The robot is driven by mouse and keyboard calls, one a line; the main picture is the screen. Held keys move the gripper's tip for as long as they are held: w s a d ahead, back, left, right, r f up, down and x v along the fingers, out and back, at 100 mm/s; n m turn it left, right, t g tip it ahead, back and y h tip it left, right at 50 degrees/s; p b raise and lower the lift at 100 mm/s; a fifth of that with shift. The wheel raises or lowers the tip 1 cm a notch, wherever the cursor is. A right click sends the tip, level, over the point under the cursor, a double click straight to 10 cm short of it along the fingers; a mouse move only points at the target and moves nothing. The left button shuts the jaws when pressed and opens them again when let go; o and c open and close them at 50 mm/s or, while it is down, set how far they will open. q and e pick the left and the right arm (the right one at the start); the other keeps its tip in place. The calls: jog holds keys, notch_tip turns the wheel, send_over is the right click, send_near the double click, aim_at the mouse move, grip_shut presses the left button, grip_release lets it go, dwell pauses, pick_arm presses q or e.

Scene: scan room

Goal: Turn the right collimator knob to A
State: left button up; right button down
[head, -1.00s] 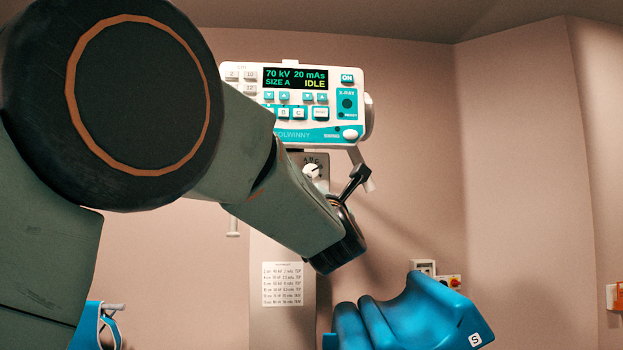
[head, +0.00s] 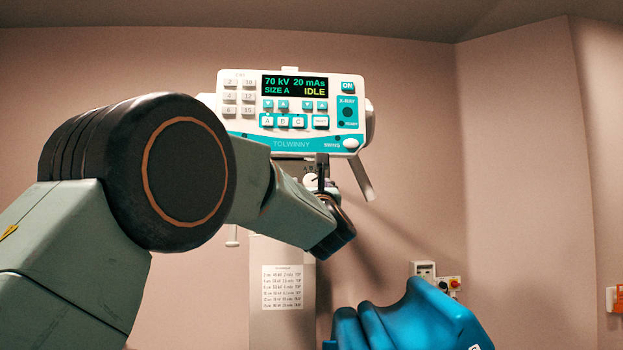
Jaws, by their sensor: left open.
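The white collimator knob (head: 310,181) sits on the grey collimator face below the control box, with letters above it. Its right part is hidden behind my left gripper, and I cannot tell which letter it points to. My left gripper (head: 322,160) is upright in front of the knob's right side, seen edge-on. It is open, and I cannot tell whether it touches the knob. My right gripper is out of view.
The control box (head: 290,144) above has a display reading 70 kV, 20 mAs, SIZE A, IDLE. A grey handle (head: 362,178) hangs right of the gripper. A printed chart (head: 282,287) is on the column below. A blue padded object (head: 410,320) stands at the lower right.

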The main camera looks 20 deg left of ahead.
pick_arm(q)
jog(key=shift+w+a+r, duration=0.15)
jog(key=shift+r, duration=0.1)
jog(key=shift+w+f, duration=0.1)
jog(key=shift+w, duration=0.05)
jog(key=shift+c, duration=1.4)
jog(key=c, duration=0.9)
jog(key=shift+o, duration=0.2)
